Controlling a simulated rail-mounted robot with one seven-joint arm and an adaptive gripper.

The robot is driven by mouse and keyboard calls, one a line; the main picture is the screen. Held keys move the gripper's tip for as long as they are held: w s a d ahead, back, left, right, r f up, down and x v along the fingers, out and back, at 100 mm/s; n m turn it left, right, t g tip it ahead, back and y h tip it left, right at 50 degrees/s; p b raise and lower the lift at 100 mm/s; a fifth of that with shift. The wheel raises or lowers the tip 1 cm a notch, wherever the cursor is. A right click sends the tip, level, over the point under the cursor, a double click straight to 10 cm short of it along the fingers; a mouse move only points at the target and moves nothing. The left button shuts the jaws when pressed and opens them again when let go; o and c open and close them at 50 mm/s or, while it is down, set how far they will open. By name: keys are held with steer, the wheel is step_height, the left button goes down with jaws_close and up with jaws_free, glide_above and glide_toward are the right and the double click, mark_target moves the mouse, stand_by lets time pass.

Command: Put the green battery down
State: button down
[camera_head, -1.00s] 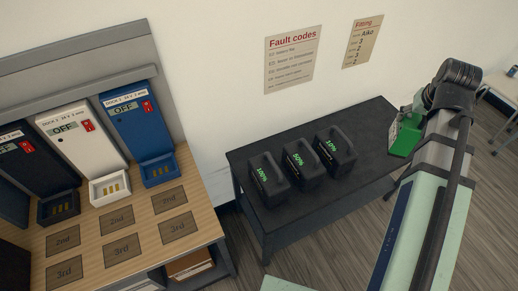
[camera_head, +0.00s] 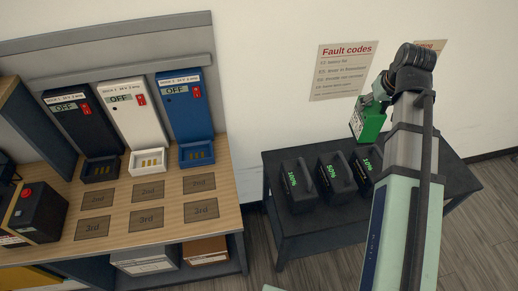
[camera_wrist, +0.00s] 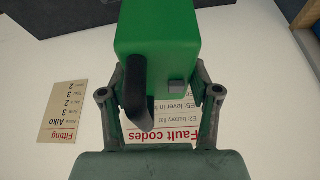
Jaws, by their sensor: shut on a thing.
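The green battery (camera_head: 367,121) hangs in the air above the far side of the dark table, held by my gripper (camera_head: 378,96). In the wrist view the green battery (camera_wrist: 158,45) fills the top middle, with its black handle towards the gripper. My gripper (camera_wrist: 160,100) has one finger on each side and is shut on it. My arm hides part of the battery's right side and part of the dark table (camera_head: 320,224) in the head view.
Black batteries marked 100% (camera_head: 296,186), 50% (camera_head: 336,174) and 10% (camera_head: 366,170) stand on the dark table. A wooden bench (camera_head: 160,218) at left carries black, white and blue docks reading OFF, with marked squares in front. A dark box with a red button (camera_head: 38,212) stands at its left.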

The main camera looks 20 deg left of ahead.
mark_target(188, 122)
steer(key=w+a+r+n+g+y, duration=0.15)
steer(key=a+n, duration=0.45)
steer(key=a, duration=1.2)
steer(key=s+a+r+n+g+b, duration=0.15)
steer(key=s+a+n, duration=0.35)
steer(key=a, duration=0.8)
steer(key=s+a+n+g, duration=0.2)
steer(key=s+a+n, duration=0.25)
steer(key=a, duration=0.85)
steer(key=s+a+n+g+b, duration=0.1)
steer(key=s+a+n, duration=0.4)
steer(key=a, duration=0.8)
step_height(188, 122, down, 19)
steer(key=s+p, duration=0.1)
steer(key=p, duration=0.3)
steer(key=shift+d+r+m+y, duration=0.15)
steer(key=shift+d+m+y, duration=0.1)
steer(key=shift+m+y, duration=0.2)
steer(key=shift+c, duration=1.2)
jaws_free()
steer(key=shift+d, duration=0.1)
